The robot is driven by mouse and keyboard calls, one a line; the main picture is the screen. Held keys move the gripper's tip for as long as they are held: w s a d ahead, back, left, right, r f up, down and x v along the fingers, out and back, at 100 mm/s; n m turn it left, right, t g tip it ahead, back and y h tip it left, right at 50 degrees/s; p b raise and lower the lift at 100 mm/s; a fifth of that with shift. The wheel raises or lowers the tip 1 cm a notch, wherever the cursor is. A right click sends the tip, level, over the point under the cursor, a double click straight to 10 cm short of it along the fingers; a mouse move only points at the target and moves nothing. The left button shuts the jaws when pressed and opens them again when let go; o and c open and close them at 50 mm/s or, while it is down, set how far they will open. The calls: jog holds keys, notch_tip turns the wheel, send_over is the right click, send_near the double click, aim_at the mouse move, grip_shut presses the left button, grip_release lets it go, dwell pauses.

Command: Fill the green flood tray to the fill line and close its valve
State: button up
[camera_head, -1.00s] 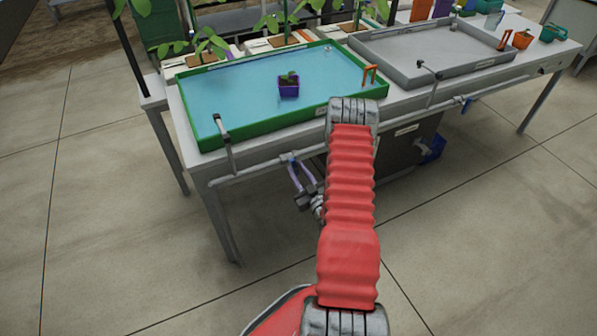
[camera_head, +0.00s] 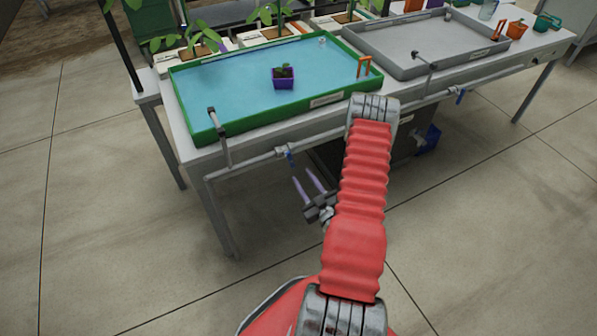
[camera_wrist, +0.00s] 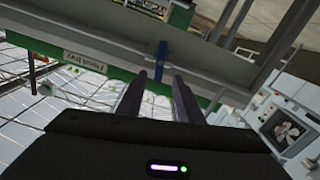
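The green flood tray (camera_head: 205,131) holds a sheet of blue water (camera_head: 230,85), with a purple pot (camera_head: 283,79) and seedling standing in it. An orange marker (camera_head: 364,66) sits at its right end; I cannot make out the fill line. The tray's blue valve handle (camera_head: 284,153) hangs crosswise from the pipe below the tray. In the wrist view the blue handle (camera_wrist: 160,62) appears beyond the fingertips, between them in the picture. My gripper (camera_head: 301,176) is open and empty, apart from the handle, below and in front of it. It also shows in the wrist view (camera_wrist: 158,77).
A grey tray (camera_head: 395,75) stands to the right on the same bench, with another blue valve handle (camera_head: 459,96) below it. A steel pipe (camera_head: 325,134) runs along the bench front. A blue container (camera_head: 430,138) is beneath. The floor in front is clear.

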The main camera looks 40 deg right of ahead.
jog(key=shift+v, duration=2.7)
jog(key=shift+s, duration=0.1)
